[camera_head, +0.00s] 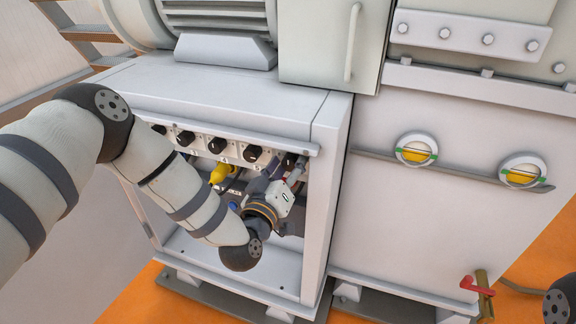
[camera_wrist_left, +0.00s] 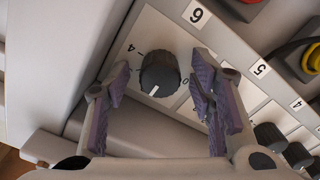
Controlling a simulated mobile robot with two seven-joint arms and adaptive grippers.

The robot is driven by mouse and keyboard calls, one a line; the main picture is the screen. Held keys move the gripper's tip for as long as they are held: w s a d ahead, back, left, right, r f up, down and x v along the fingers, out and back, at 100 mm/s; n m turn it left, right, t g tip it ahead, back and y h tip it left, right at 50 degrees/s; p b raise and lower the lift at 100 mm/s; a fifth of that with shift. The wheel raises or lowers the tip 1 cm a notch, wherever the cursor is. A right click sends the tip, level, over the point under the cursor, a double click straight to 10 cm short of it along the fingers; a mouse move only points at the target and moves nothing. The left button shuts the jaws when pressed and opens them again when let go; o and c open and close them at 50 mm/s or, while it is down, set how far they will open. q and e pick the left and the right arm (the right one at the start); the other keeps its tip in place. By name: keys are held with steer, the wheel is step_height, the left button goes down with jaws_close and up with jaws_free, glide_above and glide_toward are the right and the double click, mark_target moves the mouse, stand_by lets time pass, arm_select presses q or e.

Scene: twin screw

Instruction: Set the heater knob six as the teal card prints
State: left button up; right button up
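Heater knob six (camera_wrist_left: 159,76) is a black ribbed knob with a white pointer line, beside a plate marked 6 (camera_wrist_left: 198,13). Its scale has a 4 at upper left and what looks like a 0 at lower right. My left gripper (camera_wrist_left: 160,68) is open, its two purple-grey fingers on either side of the knob, with gaps showing at both sides. In the head view my left gripper (camera_head: 297,174) reaches into the open cabinet at the right end of the knob row, hiding most of that knob. I see no teal card. My right gripper is not in view.
Several other black knobs (camera_head: 217,145) line the cabinet's upper rail. A yellow plug (camera_head: 221,172) hangs below them. The cabinet's right wall (camera_head: 324,200) stands close to my left gripper. A red-handled valve (camera_head: 476,287) is at lower right.

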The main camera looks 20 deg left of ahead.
arm_select(q)
steer(key=s, duration=1.2)
steer(key=shift+a, duration=0.2)
steer(key=s+d+f+m+g+h+p, duration=0.1)
steer(key=s+f+m+g+p, duration=0.1)
steer(key=s+f+g, duration=0.6)
steer(key=s+d+f+m+g+h+p, duration=0.1)
steer(key=s+d+f+m+g+p, duration=0.15)
steer(key=s+f, duration=0.6)
steer(key=s+a+r+g+y, duration=0.1)
steer(key=s+a+g, duration=0.2)
steer(key=s, duration=0.5)
steer(key=s+a+r+m+g+p, duration=0.1)
steer(key=s+a+g, duration=0.2)
steer(key=s, duration=0.5)
steer(key=s+a+r+g+y+p, duration=0.1)
steer(key=s+g, duration=0.3)
steer(key=s, duration=0.4)
steer(key=shift+s+a+r+y, duration=0.25)
steer(key=shift+s+a+y, duration=0.1)
steer(key=shift+a, duration=0.55)
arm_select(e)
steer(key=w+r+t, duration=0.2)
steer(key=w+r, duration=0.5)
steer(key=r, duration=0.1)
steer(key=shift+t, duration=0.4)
